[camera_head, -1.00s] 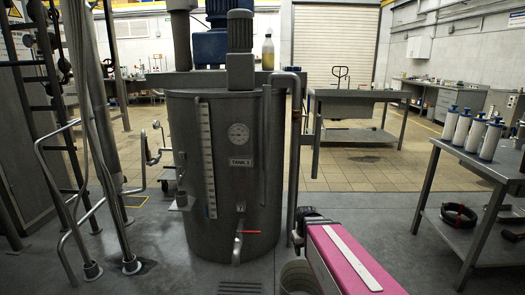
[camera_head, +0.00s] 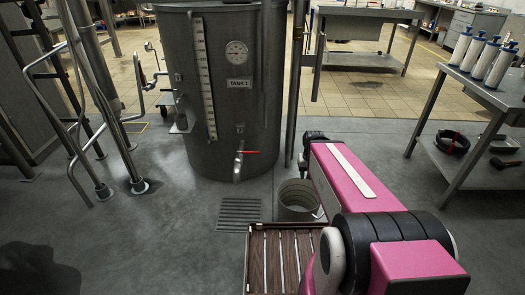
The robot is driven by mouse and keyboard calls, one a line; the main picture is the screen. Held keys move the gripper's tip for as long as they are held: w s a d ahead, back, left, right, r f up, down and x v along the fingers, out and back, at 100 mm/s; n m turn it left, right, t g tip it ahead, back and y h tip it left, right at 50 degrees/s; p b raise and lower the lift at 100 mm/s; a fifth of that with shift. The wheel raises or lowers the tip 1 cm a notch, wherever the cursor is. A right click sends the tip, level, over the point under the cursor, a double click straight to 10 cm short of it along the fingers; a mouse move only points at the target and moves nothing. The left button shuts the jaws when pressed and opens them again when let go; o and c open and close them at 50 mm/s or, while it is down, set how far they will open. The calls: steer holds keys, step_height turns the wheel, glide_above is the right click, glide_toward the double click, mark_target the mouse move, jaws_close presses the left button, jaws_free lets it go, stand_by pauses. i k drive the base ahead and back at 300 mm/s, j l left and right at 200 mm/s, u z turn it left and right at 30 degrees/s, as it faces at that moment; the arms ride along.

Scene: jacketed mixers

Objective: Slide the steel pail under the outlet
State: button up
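The steel pail (camera_head: 298,208) stands on the floor right of the tank's front, partly hidden behind my pink arm. The outlet (camera_head: 238,168) is a short downward spout with a red-handled valve low on the front of the grey tank labelled TANK 1 (camera_head: 222,110). The pail is to the right of the outlet and nearer to me, not beneath it. My arm reaches forward past the pail's right side. My gripper's fingers are hidden behind the arm, so I cannot tell whether they are open or touching the pail.
A floor drain grate (camera_head: 239,213) lies below and in front of the outlet. A slatted brown surface (camera_head: 283,258) is close in front. A metal bench (camera_head: 500,95) with several white-and-blue cylinders stands at right. Metal railings (camera_head: 85,120) stand at left. The floor left of the grate is clear.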

mark_target(298, 201)
steer(key=k, duration=0.3)
steer(key=k+u, duration=0.2)
steer(key=u, duration=0.25)
steer(key=k+u, duration=0.15)
steer(key=u, duration=0.35)
steer(key=k+l+u, duration=0.1)
steer(key=l+u, duration=0.15)
steer(key=l, duration=3.3)
